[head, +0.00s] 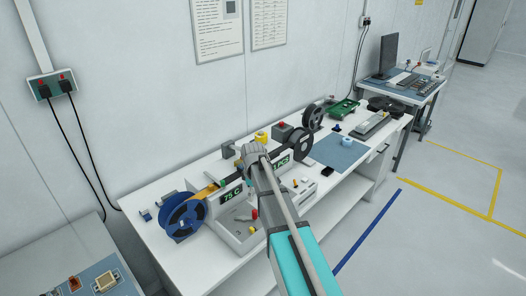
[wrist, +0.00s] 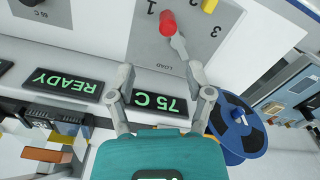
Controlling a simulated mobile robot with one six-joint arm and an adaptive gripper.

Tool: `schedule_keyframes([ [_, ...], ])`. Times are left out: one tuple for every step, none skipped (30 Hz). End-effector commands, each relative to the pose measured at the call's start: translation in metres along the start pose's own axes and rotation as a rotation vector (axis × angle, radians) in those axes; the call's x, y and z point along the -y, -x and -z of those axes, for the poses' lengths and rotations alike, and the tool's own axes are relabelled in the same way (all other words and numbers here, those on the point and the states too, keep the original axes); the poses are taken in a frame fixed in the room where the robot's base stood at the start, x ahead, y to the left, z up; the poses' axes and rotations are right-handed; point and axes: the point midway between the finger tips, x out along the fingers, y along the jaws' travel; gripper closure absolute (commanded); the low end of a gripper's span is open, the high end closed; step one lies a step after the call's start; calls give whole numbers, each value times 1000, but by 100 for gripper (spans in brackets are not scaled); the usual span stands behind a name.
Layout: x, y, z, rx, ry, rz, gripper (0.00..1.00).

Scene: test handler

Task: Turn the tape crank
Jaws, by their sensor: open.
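The red knob also shows in the head view (head: 254,214), on the front of the tape machine (head: 236,238). My gripper (wrist: 160,72) is open and empty, its two fingers apart and pointing towards the plate. The right finger appears near the lower end of the crank arm; I cannot tell whether they touch. In the head view my arm hides part of the machine, and the fingers cannot be made out.
A yellow knob (wrist: 210,5) is beside the crank. The 75 C display (wrist: 160,104) lies close to my fingers. A blue mat (head: 340,152) is to the right.

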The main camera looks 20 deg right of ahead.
Motion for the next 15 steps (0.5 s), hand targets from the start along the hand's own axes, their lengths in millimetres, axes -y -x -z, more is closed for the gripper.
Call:
schedule_keyframes([
  [0,9,0,0,0,0,34],
  [0,11,0,0,0,0,34],
  [0,14,0,0,0,0,34],
  [0,17,0,0,0,0,34],
  [0,19,0,0,0,0,34],
  [0,22,0,0,0,0,34],
  [0,24,0,0,0,0,34],
  [0,26,0,0,0,0,34],
  [0,29,0,0,0,0,34],
  [0,31,0,0,0,0,34],
  [0,32,0,0,0,0,34],
  [0,34,0,0,0,0,34],
  [0,36,0,0,0,0,34],
  [0,38,0,0,0,0,34],
  [0,40,0,0,0,0,34],
])
